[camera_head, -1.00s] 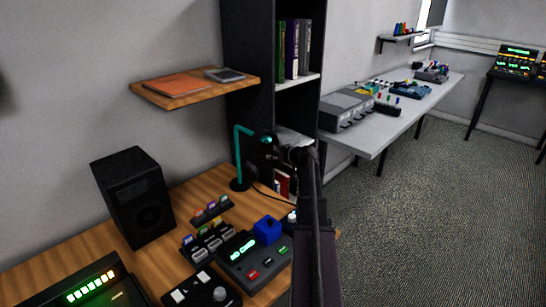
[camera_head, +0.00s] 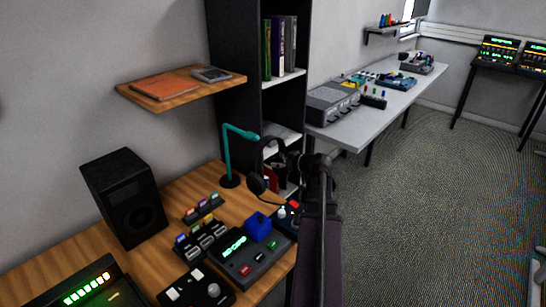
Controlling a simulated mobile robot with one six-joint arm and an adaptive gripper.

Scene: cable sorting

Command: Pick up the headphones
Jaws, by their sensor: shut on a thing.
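The black headphones (camera_head: 257,185) hang in the air just right of the teal stand (camera_head: 226,150), with an ear cup low and the band arching above it. My gripper (camera_head: 300,162) is to the right of the headphones, at the end of my dark arm. It is shut on the headphones; its fingertips are dark and small here, so the exact hold point is hard to see. The teal stand is upright on the wooden desk (camera_head: 52,262), its hook appearing empty.
A black speaker (camera_head: 123,197), a device with a blue block (camera_head: 257,226) and small control boxes crowd the desk. A dark shelf unit (camera_head: 233,60) stands behind the headphones, and a wooden wall shelf (camera_head: 180,95) is at upper left. Open carpet lies right.

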